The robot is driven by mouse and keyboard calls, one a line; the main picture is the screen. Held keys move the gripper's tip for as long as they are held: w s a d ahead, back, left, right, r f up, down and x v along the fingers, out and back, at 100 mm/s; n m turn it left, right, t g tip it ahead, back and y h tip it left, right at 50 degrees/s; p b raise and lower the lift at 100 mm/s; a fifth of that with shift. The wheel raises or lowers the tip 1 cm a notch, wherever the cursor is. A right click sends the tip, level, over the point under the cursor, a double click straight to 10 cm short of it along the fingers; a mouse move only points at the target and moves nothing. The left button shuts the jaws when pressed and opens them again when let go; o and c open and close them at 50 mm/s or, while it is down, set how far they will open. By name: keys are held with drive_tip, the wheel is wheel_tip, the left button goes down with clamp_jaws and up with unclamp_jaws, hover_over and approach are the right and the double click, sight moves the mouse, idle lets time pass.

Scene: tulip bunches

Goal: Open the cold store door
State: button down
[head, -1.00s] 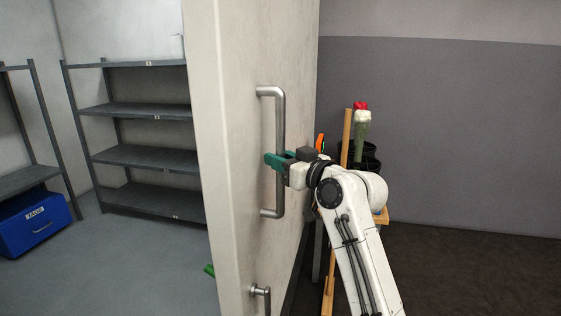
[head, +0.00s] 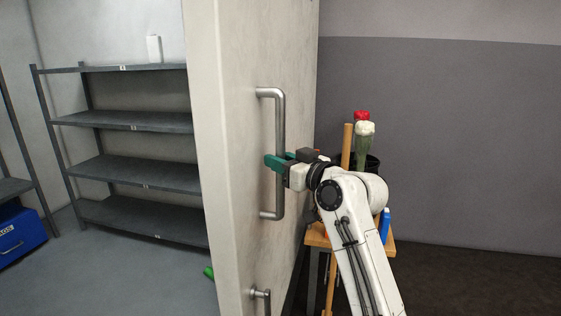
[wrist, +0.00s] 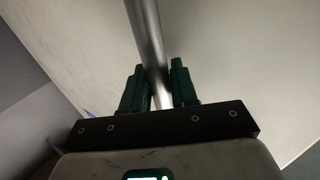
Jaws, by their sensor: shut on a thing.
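The cold store door (head: 235,130) stands swung open in the head view, seen near its edge, with the cold room showing to its left. A long vertical metal handle (head: 281,110) is on its face. My gripper (head: 279,162) is at the middle of this handle, its green fingers shut on it. In the wrist view the handle bar (wrist: 146,40) runs between the two green fingers (wrist: 160,88). A smaller lever handle (head: 261,298) sits lower on the door.
Dark shelves (head: 130,120) stand inside, with a white container (head: 154,49) on top and a blue box (head: 20,232) at the left. A green object (head: 209,272) lies on the floor by the door. Behind my arm are a wooden stand (head: 318,237), a blue bottle (head: 385,226) and tulips (head: 363,125).

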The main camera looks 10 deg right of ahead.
drive_tip(key=shift+f, duration=0.1)
drive_tip(key=c, duration=1)
unclamp_jaws()
drive_tip(key=shift+c, duration=0.2)
drive_tip(key=v, duration=1.1)
drive_tip(key=shift+w, duration=0.1)
